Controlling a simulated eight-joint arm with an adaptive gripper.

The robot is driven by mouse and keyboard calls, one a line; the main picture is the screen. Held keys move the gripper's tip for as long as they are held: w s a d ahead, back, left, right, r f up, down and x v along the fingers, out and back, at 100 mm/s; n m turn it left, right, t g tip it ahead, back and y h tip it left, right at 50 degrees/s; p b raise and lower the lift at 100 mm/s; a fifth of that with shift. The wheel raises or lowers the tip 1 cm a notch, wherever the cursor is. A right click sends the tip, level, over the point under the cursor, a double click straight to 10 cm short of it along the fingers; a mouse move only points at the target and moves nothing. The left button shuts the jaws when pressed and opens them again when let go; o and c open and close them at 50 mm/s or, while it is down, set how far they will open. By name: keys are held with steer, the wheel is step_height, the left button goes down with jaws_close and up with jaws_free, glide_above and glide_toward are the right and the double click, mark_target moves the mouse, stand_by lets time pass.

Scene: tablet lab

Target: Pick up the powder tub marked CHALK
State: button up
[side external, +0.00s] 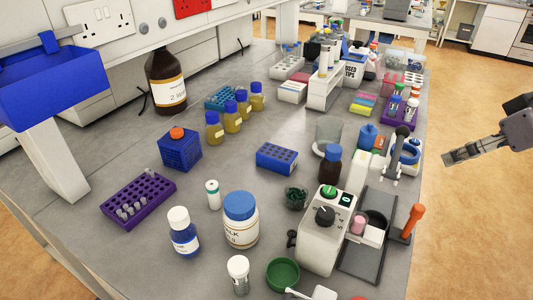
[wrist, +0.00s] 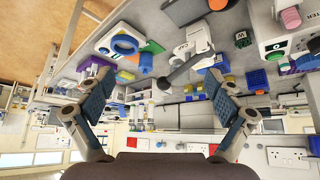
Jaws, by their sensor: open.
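The powder tub (side external: 240,222) stands upright on the grey bench in the side external view, at the front middle. It is a cream jar with a blue lid, and the visible part of its label ends in "LK". I cannot make it out in the wrist view. My gripper (side external: 450,157) is at the right edge of the side external view, beyond the bench edge and far from the tub. In the wrist view my gripper (wrist: 158,85) has its two fingers wide apart with nothing between them.
A blue-labelled bottle (side external: 183,232) stands left of the tub, with a small white vial (side external: 213,194) behind it. A white-capped jar (side external: 238,274) and a green bowl (side external: 283,274) are in front. Bare bench lies behind the tub.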

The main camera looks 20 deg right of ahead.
steer(key=w+a+r+n+g+y, duration=0.25)
steer(key=w+a+n, duration=0.35)
steer(key=a, duration=0.4)
steer(key=n+g+y, duration=0.2)
steer(key=n+g, duration=0.2)
steer(key=n, duration=0.7)
glide_toward(240, 216)
step_height(240, 216, up, 2)
steer(key=w, duration=0.3)
steer(key=shift+h, duration=0.25)
steer(key=f, duration=0.5)
steer(key=shift+d+f, duration=0.25)
steer(key=shift+x, duration=5.15)
steer(key=shift+a+r, duration=0.1)
steer(key=shift+a, duration=0.1)
steer(key=shift+s, duration=0.1)
steer(key=c, duration=1.5)
steer(key=shift+r, duration=0.1)
steer(key=shift+c, duration=0.2)
